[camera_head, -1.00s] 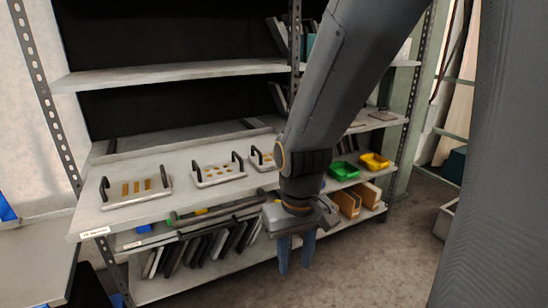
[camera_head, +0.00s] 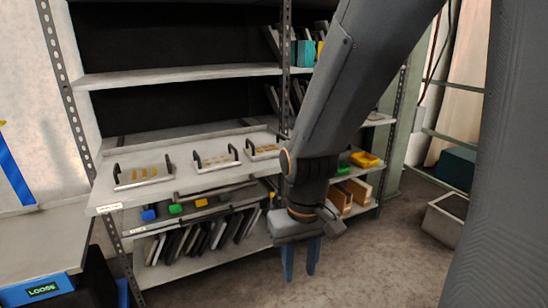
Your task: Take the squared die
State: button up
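Three flat plates with black handles stand in a row on the middle shelf. The left plate (camera_head: 143,179) bears gold bars. The middle plate (camera_head: 217,161) bears small gold marks, too small here to tell their shape. The right plate (camera_head: 262,151) is smaller in view, its gold marks unclear, and lies close to my arm. I cannot tell which one is squared. My gripper (camera_head: 300,260) points down in front of the lower shelves, right of and below the plates. Its two blue fingers are apart with nothing between them.
The shelf edge (camera_head: 105,207) lies before the plates. Dark upright slabs (camera_head: 200,240) fill the lower shelf. Yellow (camera_head: 363,159) and green bins stand right of my arm. A blue box labelled LOOSE (camera_head: 42,289) is at lower left.

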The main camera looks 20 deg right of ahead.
aim_at(259, 152)
jog(key=z, duration=1)
jog(key=i, duration=0.85)
jog(key=u, duration=1.6)
